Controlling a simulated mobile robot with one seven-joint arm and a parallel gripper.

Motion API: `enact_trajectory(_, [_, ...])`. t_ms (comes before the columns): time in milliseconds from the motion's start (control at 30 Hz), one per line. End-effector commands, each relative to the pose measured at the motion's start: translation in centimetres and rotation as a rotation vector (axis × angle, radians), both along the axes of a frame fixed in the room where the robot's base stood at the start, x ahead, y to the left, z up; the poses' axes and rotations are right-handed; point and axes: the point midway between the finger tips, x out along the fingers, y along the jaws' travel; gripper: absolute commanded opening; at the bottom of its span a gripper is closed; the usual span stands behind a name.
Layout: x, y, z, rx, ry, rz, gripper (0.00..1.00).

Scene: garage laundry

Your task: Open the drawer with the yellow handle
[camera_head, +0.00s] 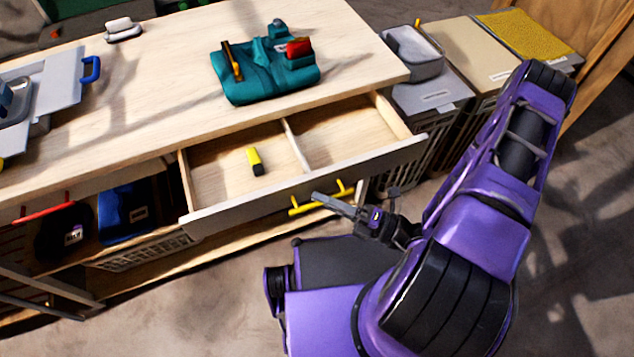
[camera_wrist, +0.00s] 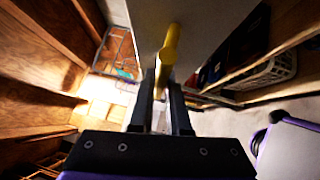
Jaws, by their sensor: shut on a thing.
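The drawer (camera_head: 300,187) with the yellow handle stands pulled out from the wooden workbench, and its inside shows from above. A divider splits it, and a small yellow and black object (camera_head: 255,161) lies in the left compartment. The yellow handle (camera_head: 322,198) runs along the drawer's front face. My gripper (camera_head: 318,197) is at the handle in the head view, its fingers reaching the bar. In the wrist view the yellow handle (camera_wrist: 169,48) sits between the fingertips of my gripper (camera_wrist: 163,75), which is shut on it. The fingers hide part of the handle.
The workbench top (camera_head: 170,60) holds a teal tool bag (camera_head: 265,70) and a grey case at the left. A red handle (camera_head: 42,213) and a blue item (camera_head: 125,212) are lower left. Grey bins (camera_head: 428,97) stand right of the bench. Floor in front is open.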

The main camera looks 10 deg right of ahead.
Motion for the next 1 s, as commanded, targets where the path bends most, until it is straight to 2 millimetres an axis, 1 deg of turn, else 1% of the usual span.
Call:
enact_trajectory(100, [-0.66, -0.23, 0.02, 0.001, 0.001, -0.002, 0.0])
enact_trajectory(200, [-0.91, -0.31, 0.01, 0.0, 0.0, -0.001, 0.0])
enact_trajectory(533, [-0.94, -0.32, 0.0, 0.0, -0.001, 0.0, 0.0])
enact_trajectory(567, [-0.94, -0.32, 0.0, 0.0, -0.001, 0.0, 0.2])
enact_trajectory(600, [-0.93, -0.31, 0.0, 0.0, -0.001, 0.0, 0.27])
enact_trajectory(700, [-0.93, -0.31, -0.01, 0.0, -0.001, 0.0, 0.45])
enact_trajectory(1000, [-0.93, -0.29, -0.02, 0.0, 0.0, 0.0, 0.45])
